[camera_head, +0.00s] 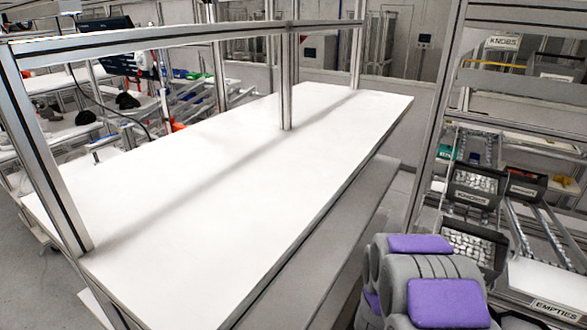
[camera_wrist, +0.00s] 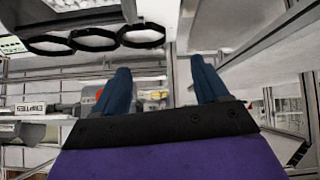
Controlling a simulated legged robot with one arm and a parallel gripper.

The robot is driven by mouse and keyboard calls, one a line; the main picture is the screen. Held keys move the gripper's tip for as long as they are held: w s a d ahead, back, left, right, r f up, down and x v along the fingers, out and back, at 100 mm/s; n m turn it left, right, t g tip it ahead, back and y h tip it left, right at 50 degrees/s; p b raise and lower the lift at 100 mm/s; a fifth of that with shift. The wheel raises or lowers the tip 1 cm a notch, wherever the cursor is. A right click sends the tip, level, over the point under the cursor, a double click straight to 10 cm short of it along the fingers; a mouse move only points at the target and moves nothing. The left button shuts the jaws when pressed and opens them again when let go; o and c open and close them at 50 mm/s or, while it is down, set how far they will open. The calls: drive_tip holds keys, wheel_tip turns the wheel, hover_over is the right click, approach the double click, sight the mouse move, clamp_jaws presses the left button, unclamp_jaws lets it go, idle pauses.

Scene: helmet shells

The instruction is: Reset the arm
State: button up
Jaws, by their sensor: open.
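My gripper (camera_wrist: 161,82) shows in the wrist view as two dark blue fingers set wide apart, with nothing between them. The wrist picture looks upside down or strongly tilted. My arm (camera_head: 425,280), grey with purple pads, is folded at the lower right of the head view, to the right of the white table. The gripper's fingers cannot be made out in the head view.
Black rings (camera_wrist: 95,39) show beyond my fingers. Dark rounded objects (camera_head: 127,100) lie on a back-left bench.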

drive_tip(key=s+a+r+n+g+y+b, duration=0.4)
drive_tip(key=s+a+r, duration=0.3)
drive_tip(key=s+a, duration=0.45)
drive_tip(key=s+r+g+b, duration=0.2)
drive_tip(key=s+r+b, duration=0.1)
drive_tip(key=s, duration=0.8)
drive_tip(key=s+a+r+n+g+b, duration=0.1)
drive_tip(key=s+r+g+b, duration=0.2)
drive_tip(key=s, duration=0.9)
drive_tip(key=shift+s+r+y, duration=0.15)
drive_tip(key=shift+y, duration=0.25)
